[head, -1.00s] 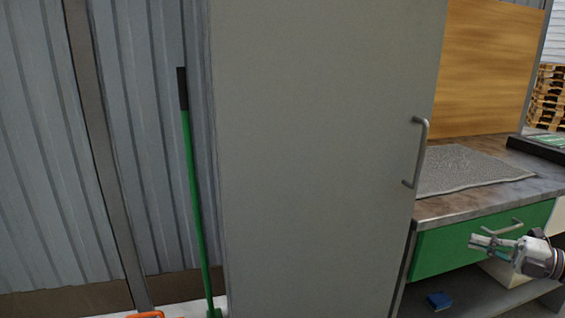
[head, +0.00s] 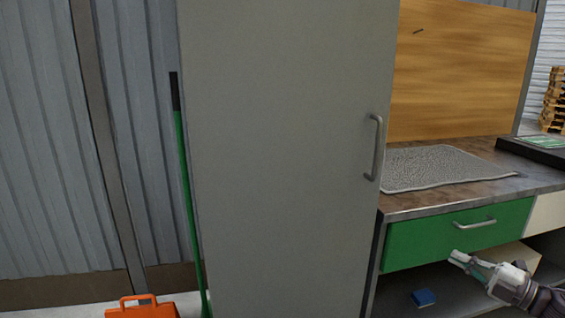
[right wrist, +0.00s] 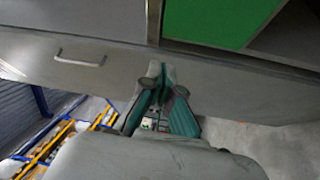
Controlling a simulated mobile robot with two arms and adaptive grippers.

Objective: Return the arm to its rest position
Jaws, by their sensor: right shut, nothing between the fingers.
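My right gripper (head: 462,262) shows at the lower right of the head view, in front of the bench's green drawer (head: 430,236) and a little below its handle. Its fingers are closed together and hold nothing. In the right wrist view the gripper (right wrist: 158,72) also shows with its fingertips together, in front of grey cabinet surfaces. It appears apart from the drawer handle (head: 475,224). My left gripper is not in any view.
A tall grey cabinet (head: 280,150) with a shut door stands in the middle. The workbench (head: 465,195) carries a grey mat (head: 440,168). A blue item (head: 424,297) lies on the shelf below. An orange case (head: 150,307) and green-handled pole (head: 187,200) stand left.

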